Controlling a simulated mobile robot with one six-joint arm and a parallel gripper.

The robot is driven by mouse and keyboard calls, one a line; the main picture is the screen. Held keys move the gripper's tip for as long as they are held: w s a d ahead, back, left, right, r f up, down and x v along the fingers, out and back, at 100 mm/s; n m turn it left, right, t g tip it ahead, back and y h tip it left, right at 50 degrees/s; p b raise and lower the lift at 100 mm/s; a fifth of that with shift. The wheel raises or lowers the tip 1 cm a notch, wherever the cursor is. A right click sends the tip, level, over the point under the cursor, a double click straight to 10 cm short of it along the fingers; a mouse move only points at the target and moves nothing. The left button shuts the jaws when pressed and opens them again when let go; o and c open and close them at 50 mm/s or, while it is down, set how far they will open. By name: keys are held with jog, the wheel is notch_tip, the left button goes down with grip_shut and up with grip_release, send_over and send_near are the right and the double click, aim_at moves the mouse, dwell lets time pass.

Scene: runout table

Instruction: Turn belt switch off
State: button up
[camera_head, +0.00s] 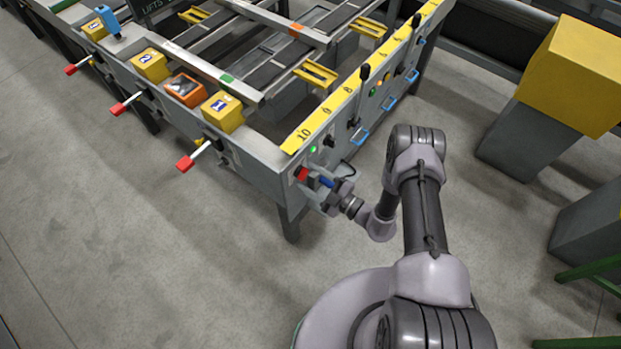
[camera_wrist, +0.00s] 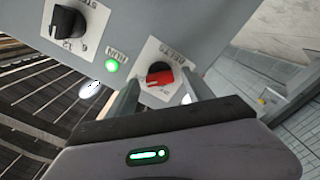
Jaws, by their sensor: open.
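The belt switch is a red and black rotary knob (camera_wrist: 160,76) on a white label plate in the wrist view. In the head view the red knob (camera_head: 300,173) sits at the near end corner of the runout table (camera_head: 262,172). My gripper (camera_wrist: 163,88) is open, with one finger on each side of the knob; I cannot tell whether either finger touches it. In the head view my gripper (camera_head: 318,181) is at the panel, close to the knob, its fingers small and partly hidden.
A lit green lamp (camera_wrist: 112,66) and a black rotary knob (camera_wrist: 68,22) are left of the red knob in the wrist view. Levers with red ends (camera_head: 185,163) stick out from the table's left side. A yellow-topped grey cabinet (camera_head: 540,110) stands right. Open floor lies left.

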jog(key=shift+c, duration=0.4)
grip_shut()
jog(key=n+b, duration=0.2)
jog(key=n, duration=1.2)
jog(key=shift+b, duration=0.35)
jog(key=shift+n, duration=1.9)
